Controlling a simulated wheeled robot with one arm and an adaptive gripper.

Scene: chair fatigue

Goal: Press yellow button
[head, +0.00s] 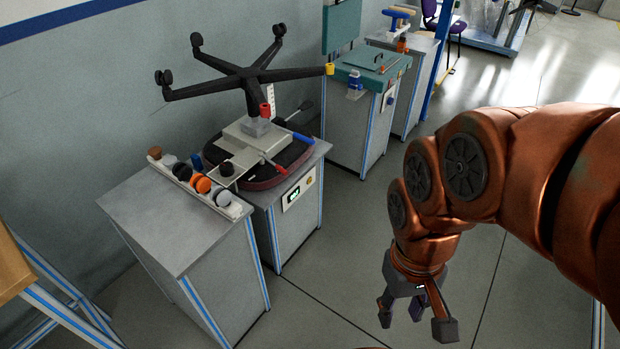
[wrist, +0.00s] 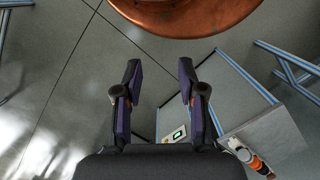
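A pale control panel (head: 298,193) with a green-lit display is on the front of the grey cabinet under the upturned chair base. A small yellowish round button (head: 309,181) shows at its upper right. The panel also shows in the wrist view (wrist: 173,134), low between and behind my fingers; the button is too small to make out surely there. My gripper (head: 415,318) hangs pointing down over the floor, right of the cabinet and well apart from the panel. In the wrist view my gripper's fingers (wrist: 159,76) are spread and empty.
The upturned chair base (head: 245,77) spreads its legs above the cabinet. A rack of casters (head: 200,185) lies on the nearer grey cabinet (head: 165,220). A teal-topped cabinet (head: 372,66) stands behind. A wooden-topped table (head: 12,265) is at left. Floor before the panel is clear.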

